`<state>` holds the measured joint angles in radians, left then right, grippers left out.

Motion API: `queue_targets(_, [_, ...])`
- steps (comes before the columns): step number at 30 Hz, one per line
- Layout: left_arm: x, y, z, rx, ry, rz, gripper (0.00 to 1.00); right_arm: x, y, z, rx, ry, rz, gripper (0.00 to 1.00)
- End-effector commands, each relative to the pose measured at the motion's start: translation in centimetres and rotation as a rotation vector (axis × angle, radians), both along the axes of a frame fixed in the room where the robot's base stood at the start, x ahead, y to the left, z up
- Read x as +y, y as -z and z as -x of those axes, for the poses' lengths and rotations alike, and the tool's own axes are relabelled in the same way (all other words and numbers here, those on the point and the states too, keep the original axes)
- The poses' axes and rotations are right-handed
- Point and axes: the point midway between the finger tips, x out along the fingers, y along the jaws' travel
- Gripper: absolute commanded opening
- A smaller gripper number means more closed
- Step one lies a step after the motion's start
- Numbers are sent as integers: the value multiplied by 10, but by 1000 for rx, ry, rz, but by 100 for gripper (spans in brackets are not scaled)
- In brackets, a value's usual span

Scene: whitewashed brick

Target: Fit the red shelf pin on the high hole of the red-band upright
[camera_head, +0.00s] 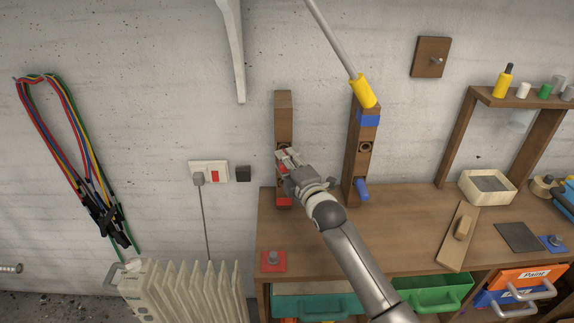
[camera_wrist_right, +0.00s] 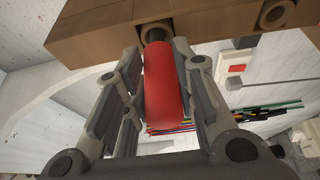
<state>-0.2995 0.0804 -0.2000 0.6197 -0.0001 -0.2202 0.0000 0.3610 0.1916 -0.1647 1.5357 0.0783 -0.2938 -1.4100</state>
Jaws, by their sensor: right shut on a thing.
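The red-band upright (camera_head: 283,105) is the left wooden post at the bench's back edge, its red band (camera_head: 284,201) near the foot. My right gripper (camera_head: 287,157) is in front of it, just below its high hole's dark ring. In the right wrist view my gripper (camera_wrist_right: 160,100) is shut on the red shelf pin (camera_wrist_right: 164,90). The pin's dark tip is at the mouth of the high hole's ring (camera_wrist_right: 155,30); I cannot tell how deep it sits. The low hole (camera_wrist_right: 275,13) looks empty. My left gripper is not in view.
The blue-band upright (camera_head: 355,135) stands to the right, with a blue pin (camera_head: 362,189) low on it. A grey rod with a yellow end (camera_head: 362,91) comes down by its top. The workbench (camera_head: 400,235) is clear between the uprights and the sanding block (camera_head: 461,228).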

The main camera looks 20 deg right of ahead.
Motion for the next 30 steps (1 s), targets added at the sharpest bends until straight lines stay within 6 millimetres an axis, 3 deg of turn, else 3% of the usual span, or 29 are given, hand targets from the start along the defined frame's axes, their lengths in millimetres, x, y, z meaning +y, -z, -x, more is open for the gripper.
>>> queue_targets(23, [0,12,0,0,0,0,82,-7,-1,-22,-2,0,2,0])
queue_targets(24, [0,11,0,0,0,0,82,-6,-1,-22,-2,0,1,29])
queue_targets(30, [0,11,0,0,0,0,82,-6,-1,-22,-1,0,1,51])
